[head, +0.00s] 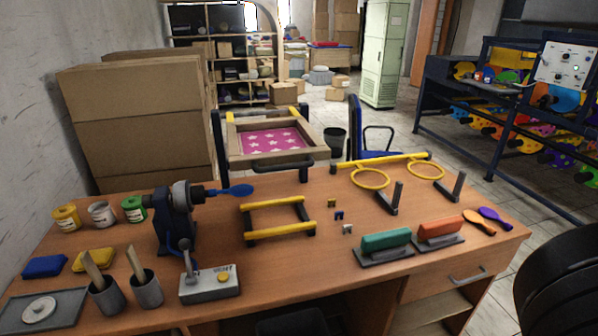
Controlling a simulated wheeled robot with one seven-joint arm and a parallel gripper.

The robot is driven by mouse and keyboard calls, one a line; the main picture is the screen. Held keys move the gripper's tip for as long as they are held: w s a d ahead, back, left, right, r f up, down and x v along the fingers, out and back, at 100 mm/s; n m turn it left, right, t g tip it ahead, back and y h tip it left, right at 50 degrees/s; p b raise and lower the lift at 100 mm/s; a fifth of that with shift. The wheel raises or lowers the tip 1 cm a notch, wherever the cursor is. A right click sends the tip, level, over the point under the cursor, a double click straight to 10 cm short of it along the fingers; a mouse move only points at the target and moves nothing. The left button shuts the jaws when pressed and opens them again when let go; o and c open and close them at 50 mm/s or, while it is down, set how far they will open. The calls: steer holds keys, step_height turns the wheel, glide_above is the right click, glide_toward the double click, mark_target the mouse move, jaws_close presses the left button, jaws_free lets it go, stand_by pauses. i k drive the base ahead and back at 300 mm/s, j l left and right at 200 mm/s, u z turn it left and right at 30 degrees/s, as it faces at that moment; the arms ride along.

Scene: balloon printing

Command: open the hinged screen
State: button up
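The hinged screen (236,142) is a wooden frame around a pink sheet (270,141) with white stars. It stands at the back edge of the table, left of centre. A black bar handle (283,164) runs along its near edge. Dark posts with yellow parts stand behind and beside it. It appears to lie low and near flat, with its front face toward me; its exact hinge angle is hard to tell. My gripper is not in view.
The wooden table (310,265) holds a dark clamp machine (175,220) with a blue balloon (238,190), a yellow-barred rack (275,218), yellow rings (370,179), a green roller (386,240) and an orange roller (440,227). The strip before the handle is mostly clear. Cardboard boxes (140,115) stand behind left.

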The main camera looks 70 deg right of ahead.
mark_target(282, 144)
steer(key=k+z, duration=0.15)
steer(key=z, duration=0.3)
steer(key=k+z, duration=0.2)
steer(key=z, duration=0.2)
